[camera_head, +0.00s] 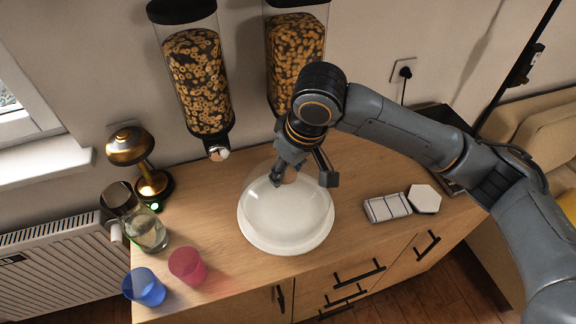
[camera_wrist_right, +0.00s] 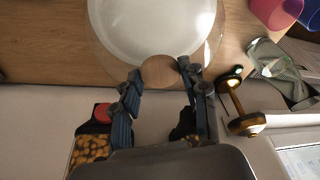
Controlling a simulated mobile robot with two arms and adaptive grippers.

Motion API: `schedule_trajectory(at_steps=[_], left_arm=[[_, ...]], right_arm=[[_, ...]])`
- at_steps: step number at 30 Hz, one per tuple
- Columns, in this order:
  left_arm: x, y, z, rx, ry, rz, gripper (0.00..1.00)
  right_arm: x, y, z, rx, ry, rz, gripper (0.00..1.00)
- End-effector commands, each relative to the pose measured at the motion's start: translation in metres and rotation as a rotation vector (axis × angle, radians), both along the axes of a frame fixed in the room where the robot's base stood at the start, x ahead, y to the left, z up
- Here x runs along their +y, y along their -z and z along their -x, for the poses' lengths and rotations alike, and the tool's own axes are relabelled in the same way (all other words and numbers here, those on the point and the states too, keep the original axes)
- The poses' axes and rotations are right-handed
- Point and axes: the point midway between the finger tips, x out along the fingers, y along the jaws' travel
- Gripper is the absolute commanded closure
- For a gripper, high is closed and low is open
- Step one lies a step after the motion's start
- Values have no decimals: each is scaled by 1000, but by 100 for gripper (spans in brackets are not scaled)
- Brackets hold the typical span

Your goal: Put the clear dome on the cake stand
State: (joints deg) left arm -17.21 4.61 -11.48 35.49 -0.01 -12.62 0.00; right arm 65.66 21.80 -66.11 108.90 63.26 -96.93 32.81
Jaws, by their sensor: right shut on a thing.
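The white cake stand (camera_head: 287,232) is on the wooden counter, in the middle of the head view. The clear dome (camera_head: 262,185) is over it, seen faintly around its back part. The dome also shows in the right wrist view (camera_wrist_right: 218,42), with the white stand (camera_wrist_right: 150,25) seen through or beyond it. My right gripper (camera_head: 303,179) is shut on the dome's round wooden knob (camera_wrist_right: 160,70), which sits between both fingers. I cannot tell whether the dome's rim touches the stand. My left gripper is not in view.
Two cereal dispensers (camera_head: 198,85) hang on the wall behind. A brass lamp (camera_head: 130,147), glass carafe (camera_head: 146,232), pink cup (camera_head: 187,266) and blue cup (camera_head: 146,288) are at left.

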Motion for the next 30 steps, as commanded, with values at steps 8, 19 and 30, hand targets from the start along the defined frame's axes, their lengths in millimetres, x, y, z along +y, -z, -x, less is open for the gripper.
schedule_trajectory(at_steps=[8,19,30], left_arm=[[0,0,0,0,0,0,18],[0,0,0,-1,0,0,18],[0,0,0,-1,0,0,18]], right_arm=[[0,3,0,-1,0,-1,100],[0,8,0,0,0,0,100],[0,10,0,0,0,0,30]])
